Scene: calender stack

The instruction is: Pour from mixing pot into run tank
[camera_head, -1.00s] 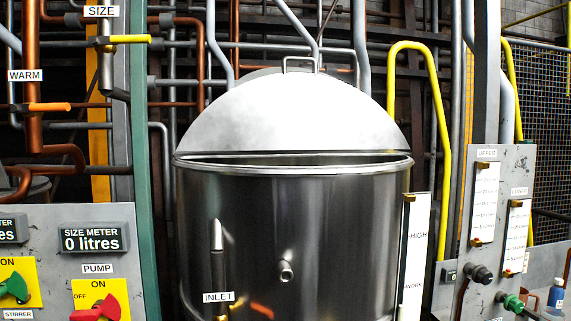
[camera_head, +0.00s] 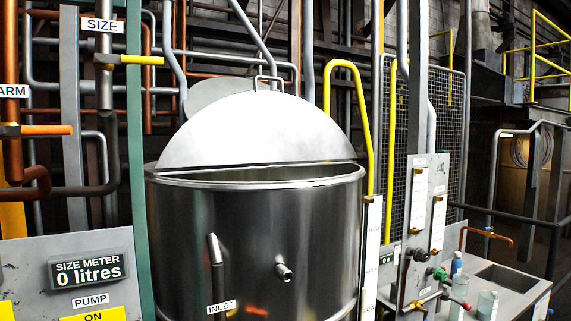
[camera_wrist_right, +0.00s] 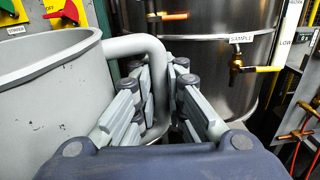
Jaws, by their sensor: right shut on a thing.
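The run tank (camera_head: 320,235) is a large shiny steel cylinder in the middle of the head view. Its domed lid (camera_head: 255,135) has a small handle on top, and a narrow opening shows at the rim in front of it. The lower tank also shows in the right wrist view (camera_wrist_right: 213,55). The mixing pot (camera_wrist_right: 60,95) is a pale grey pot at the left of the wrist view, cut off by the frame. My right gripper (camera_wrist_right: 168,75) is shut on its bent tubular handle (camera_wrist_right: 153,55). The pot's contents are hidden. My left gripper is in neither current view.
A size meter (camera_head: 90,271) reads 0 litres on the left panel. An inlet pipe (camera_head: 214,249) and a stub (camera_head: 284,272) stick out of the tank front. A sample tap (camera_wrist_right: 238,66) juts out in the wrist view. A sink bench (camera_head: 520,290) stands at the right.

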